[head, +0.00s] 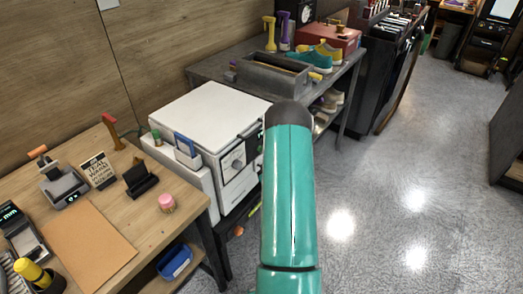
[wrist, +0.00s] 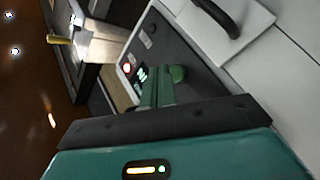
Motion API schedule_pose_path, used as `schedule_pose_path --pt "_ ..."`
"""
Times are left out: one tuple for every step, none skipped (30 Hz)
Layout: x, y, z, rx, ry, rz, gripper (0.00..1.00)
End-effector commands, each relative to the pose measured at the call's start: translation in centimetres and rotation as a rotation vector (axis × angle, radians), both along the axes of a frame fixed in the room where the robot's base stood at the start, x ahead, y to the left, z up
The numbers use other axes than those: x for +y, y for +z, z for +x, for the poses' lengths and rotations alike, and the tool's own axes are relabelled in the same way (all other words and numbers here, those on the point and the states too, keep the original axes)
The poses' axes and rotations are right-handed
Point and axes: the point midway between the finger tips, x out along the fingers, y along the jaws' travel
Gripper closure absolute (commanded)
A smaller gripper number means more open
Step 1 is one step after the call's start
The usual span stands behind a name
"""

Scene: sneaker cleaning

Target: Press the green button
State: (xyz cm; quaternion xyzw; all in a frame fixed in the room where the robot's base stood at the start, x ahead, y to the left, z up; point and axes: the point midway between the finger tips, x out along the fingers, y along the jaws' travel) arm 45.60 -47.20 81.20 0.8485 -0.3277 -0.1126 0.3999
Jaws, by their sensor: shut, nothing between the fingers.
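In the wrist view, a dark control panel (wrist: 165,38) on a white machine holds a small red-lit round part (wrist: 127,68) and a small lit green display (wrist: 142,74). A rounded green part, which looks like the green button (wrist: 178,73), sits just right of the fingertips. My gripper (wrist: 156,82) is shut and empty, its green fingers pointing at the panel. I cannot tell whether the fingertips touch it. In the head view, the white machine (head: 208,113) stands in the middle, and my arm hides the right end of its front and my gripper.
A grey shelf behind holds a grey tray (head: 272,77) and sneakers (head: 310,58). The floor at the right is clear.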

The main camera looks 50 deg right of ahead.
Motion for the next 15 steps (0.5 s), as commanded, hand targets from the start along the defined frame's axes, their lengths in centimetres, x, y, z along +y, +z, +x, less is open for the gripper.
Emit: schedule_pose_path --pt "0.0 0.0 0.0 0.000 0.000 0.000 1.00" --pt "0.0 0.0 0.0 0.000 0.000 0.000 1.00" --pt "0.0 0.0 0.0 0.000 0.000 0.000 1.00" --pt "0.0 0.0 -0.1 0.000 0.000 0.000 1.00" --pt "0.0 0.0 -0.1 0.000 0.000 0.000 1.00" --pt "-0.1 0.0 -0.3 0.000 -0.001 0.000 1.00" --pt "-0.1 0.0 -0.5 0.001 -0.001 0.000 1.00" --pt "-0.1 0.0 -0.7 0.001 -0.001 0.000 1.00" --pt "-0.1 0.0 -1.0 0.001 -0.001 0.000 1.00" --pt "-0.2 0.0 -1.3 0.001 -0.001 0.000 1.00" --pt "-0.2 0.0 -1.6 0.001 -0.001 0.000 1.00" --pt "-0.2 0.0 -1.9 0.001 -0.001 0.000 1.00" --pt "-0.2 0.0 -2.2 0.001 -0.001 0.000 1.00" --pt "-0.2 0.0 -2.5 0.001 -0.001 0.000 1.00" --pt "-0.3 0.0 -2.8 0.001 -0.002 0.000 1.00"
